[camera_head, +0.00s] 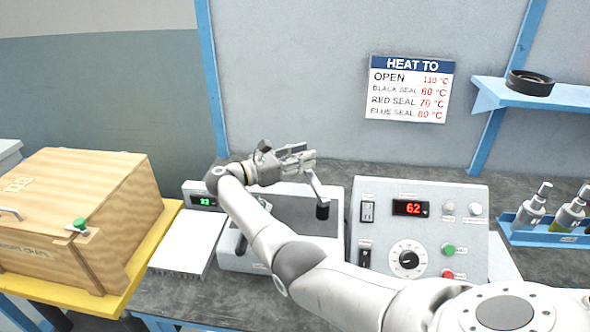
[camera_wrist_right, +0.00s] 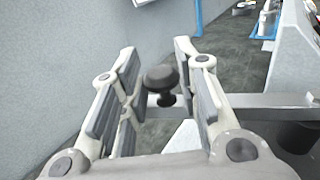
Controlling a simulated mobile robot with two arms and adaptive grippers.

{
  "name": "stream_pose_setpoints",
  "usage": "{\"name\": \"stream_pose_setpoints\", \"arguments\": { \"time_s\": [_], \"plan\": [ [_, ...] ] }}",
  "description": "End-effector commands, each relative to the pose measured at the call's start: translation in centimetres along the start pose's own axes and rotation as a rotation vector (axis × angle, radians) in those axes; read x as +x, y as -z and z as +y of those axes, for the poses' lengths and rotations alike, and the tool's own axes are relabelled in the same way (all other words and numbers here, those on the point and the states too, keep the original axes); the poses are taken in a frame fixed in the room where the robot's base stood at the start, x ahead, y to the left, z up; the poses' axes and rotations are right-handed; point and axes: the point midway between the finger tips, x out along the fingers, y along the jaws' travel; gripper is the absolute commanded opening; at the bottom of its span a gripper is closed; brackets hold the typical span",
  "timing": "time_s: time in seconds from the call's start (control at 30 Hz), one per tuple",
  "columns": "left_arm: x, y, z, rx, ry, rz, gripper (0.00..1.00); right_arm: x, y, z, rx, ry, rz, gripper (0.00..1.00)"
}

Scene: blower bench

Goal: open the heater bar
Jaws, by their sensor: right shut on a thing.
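The heater bar (camera_head: 314,184) is a metal arm raised above a grey bench unit (camera_head: 247,261). A dark cylinder (camera_head: 322,210) hangs from it; its far end is hidden by my right gripper (camera_head: 303,156). In the right wrist view the bar (camera_wrist_right: 245,101) crosses beyond the fingers, with a black knob (camera_wrist_right: 160,79) between them. My right gripper is shut on this knob. The control box (camera_head: 420,267) to the right shows a red 62. My left gripper is not in view.
A wall sign (camera_head: 408,89) lists "OPEN 110 °C" and lower seal temperatures. A wooden crate (camera_head: 75,205) stands at left. A white ribbed block (camera_head: 183,243) lies beside the unit. Bottles stand in a blue rack (camera_head: 545,236) at right. A black ring (camera_head: 530,83) rests on a shelf.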

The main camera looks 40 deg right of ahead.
Motion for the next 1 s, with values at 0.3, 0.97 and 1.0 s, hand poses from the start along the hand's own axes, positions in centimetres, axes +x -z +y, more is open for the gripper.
{"name": "stream_pose_setpoints", "arguments": {
  "time_s": [0.3,0.97,1.0],
  "plan": [
    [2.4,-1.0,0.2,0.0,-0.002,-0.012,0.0,1.2,0.1,-0.2,0.002,0.085,0.0,0.0],
    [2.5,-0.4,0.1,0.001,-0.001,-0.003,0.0,1.4,0.0,-0.2,0.001,0.098,0.0,0.49],
    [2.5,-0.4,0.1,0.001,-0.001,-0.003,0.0,1.3,0.0,-0.2,0.001,0.098,0.0,0.52]
  ]
}}
